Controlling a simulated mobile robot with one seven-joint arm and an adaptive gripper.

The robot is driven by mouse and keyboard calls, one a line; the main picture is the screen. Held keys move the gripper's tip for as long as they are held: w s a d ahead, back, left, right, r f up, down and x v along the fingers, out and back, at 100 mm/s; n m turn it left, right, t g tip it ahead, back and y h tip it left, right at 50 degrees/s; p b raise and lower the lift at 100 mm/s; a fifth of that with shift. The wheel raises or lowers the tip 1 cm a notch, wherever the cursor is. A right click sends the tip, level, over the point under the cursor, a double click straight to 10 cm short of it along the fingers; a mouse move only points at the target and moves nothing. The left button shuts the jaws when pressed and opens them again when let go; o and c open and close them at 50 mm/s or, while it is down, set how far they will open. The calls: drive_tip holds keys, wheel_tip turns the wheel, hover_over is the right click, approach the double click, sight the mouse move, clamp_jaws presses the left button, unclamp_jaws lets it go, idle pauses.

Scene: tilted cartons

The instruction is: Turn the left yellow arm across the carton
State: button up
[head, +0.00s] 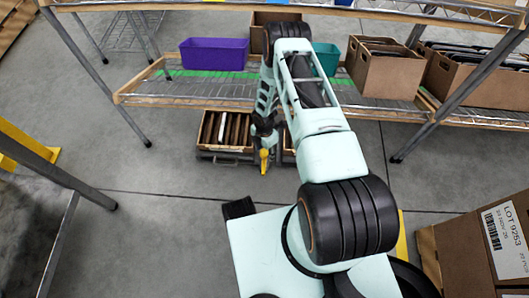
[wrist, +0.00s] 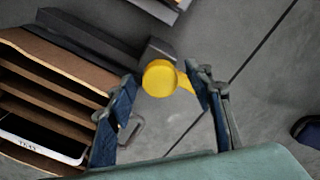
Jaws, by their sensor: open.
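The left carton (head: 228,149) sits low under the shelf in the head view, with upright dividers or flat items inside. It also shows at the left of the wrist view (wrist: 62,50), where a white-edged flat item (wrist: 45,142) labelled TRAY or similar lies in one slot. The yellow arm (head: 264,158) is beside the carton's right side; its round yellow end (wrist: 159,78) shows in the wrist view. My gripper (wrist: 163,88) is open, with its fingers on either side of the yellow arm. The right finger looks close to it; contact is unclear. In the head view my gripper (head: 264,132) is small and partly hidden.
A second carton (head: 288,157) is mostly hidden behind my arm. The wire shelf (head: 200,88) above holds a purple bin (head: 214,54), a teal bin (head: 326,58) and brown cartons (head: 394,75). A labelled box (head: 470,250) stands at lower right.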

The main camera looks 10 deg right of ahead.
drive_tip(key=shift+c, duration=0.2)
clamp_jaws()
